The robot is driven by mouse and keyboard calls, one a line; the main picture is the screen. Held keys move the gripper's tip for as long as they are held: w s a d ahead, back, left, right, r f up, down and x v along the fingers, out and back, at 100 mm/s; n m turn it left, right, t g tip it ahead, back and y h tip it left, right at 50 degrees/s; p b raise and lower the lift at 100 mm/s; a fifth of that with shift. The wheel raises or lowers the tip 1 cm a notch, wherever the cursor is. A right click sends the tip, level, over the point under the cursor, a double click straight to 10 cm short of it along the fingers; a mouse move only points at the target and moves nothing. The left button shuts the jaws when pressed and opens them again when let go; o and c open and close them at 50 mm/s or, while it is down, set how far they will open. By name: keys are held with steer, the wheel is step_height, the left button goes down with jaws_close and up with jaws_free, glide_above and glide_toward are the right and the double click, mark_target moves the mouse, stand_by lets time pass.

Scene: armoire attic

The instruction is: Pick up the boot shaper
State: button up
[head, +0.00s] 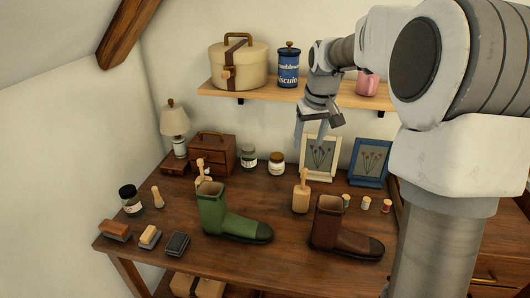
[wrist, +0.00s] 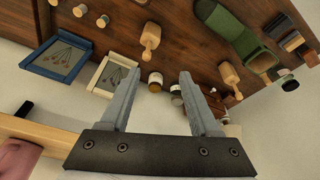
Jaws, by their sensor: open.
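A pale wooden block with an upright handle, which looks like a boot shaper (head: 301,198), stands on the desk between the green boot (head: 214,215) and the brown boot (head: 327,228). It also shows in the wrist view (wrist: 150,40). A second, similar wooden piece with a handle (head: 201,167) stands behind the green boot, its lower part partly hidden; it shows in the wrist view too (wrist: 229,75). I cannot tell which one is meant. My gripper (head: 314,130) is open and empty, well above the desk in front of the shelf; its fingers spread in the wrist view (wrist: 158,74).
The shelf (head: 262,93) with a round case (head: 238,65), blue tin (head: 289,66) and pink pot (head: 367,84) is close to my gripper. Two picture frames (head: 320,158) (head: 369,162), jars, spools and brushes stand on the desk (head: 270,257). The desk's front middle is clear.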

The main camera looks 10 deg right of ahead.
glide_toward(303, 176)
steer(key=x, duration=0.2)
steer(key=b+x, duration=0.1)
steer(key=x, duration=0.1)
steer(key=b+x, duration=0.1)
steer(key=x, duration=0.1)
steer(key=shift+w+d, duration=0.3)
steer(key=shift+d, duration=0.05)
steer(key=shift+w+b+x, duration=0.15)
steer(key=shift+b+x, duration=0.1)
steer(key=shift+x, duration=1.2)
steer(key=shift+w+b+x, duration=0.15)
steer(key=shift+b+x, duration=0.1)
steer(key=shift+x, duration=1.2)
jaws_close()
steer(key=shift+r, duration=0.1)
